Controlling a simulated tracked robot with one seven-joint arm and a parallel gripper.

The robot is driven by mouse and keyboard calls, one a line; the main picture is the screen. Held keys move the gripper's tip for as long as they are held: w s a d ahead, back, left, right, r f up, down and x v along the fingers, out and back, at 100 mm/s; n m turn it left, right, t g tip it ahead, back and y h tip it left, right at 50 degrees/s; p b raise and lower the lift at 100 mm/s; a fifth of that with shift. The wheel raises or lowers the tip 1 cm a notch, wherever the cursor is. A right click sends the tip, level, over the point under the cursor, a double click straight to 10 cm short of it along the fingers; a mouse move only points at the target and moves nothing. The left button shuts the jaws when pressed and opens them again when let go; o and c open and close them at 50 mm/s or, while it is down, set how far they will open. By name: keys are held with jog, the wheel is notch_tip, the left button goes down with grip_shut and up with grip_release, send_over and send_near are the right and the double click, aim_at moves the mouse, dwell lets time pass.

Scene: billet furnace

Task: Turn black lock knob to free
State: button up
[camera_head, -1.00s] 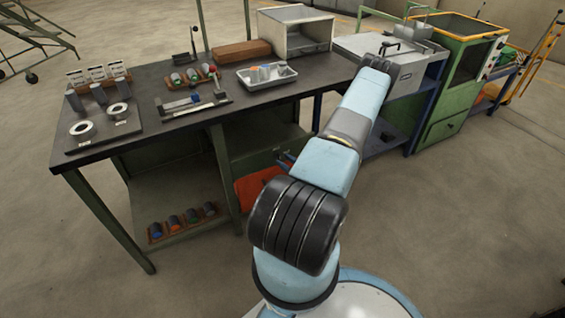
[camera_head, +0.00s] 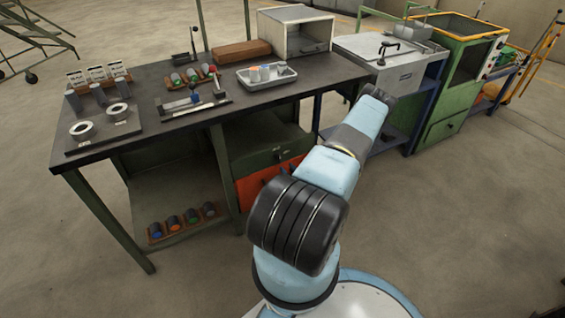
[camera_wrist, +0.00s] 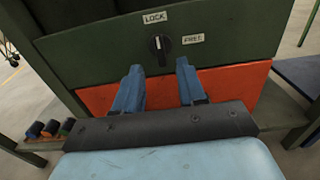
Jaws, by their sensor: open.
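The black lock knob (camera_wrist: 159,46) sits on the dark green drawer front (camera_wrist: 222,62) in the wrist view. Its white pointer mark stands roughly upright, by the LOCK label (camera_wrist: 154,17). The FREE label (camera_wrist: 193,39) is to the right of the knob. My gripper (camera_wrist: 161,72) is open, with its two blue fingers below and to either side of the knob, apart from it. Nothing is between the fingers.
An orange panel (camera_wrist: 234,86) lies below the green front. The workbench top (camera_head: 150,85) holds a grey tray (camera_head: 282,80), an open box (camera_head: 296,32) and gauges. Several cylinders (camera_head: 174,222) sit on the lower shelf. Open floor lies to the right.

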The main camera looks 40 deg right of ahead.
aim_at(280, 159)
jog(key=shift+x, duration=3.15)
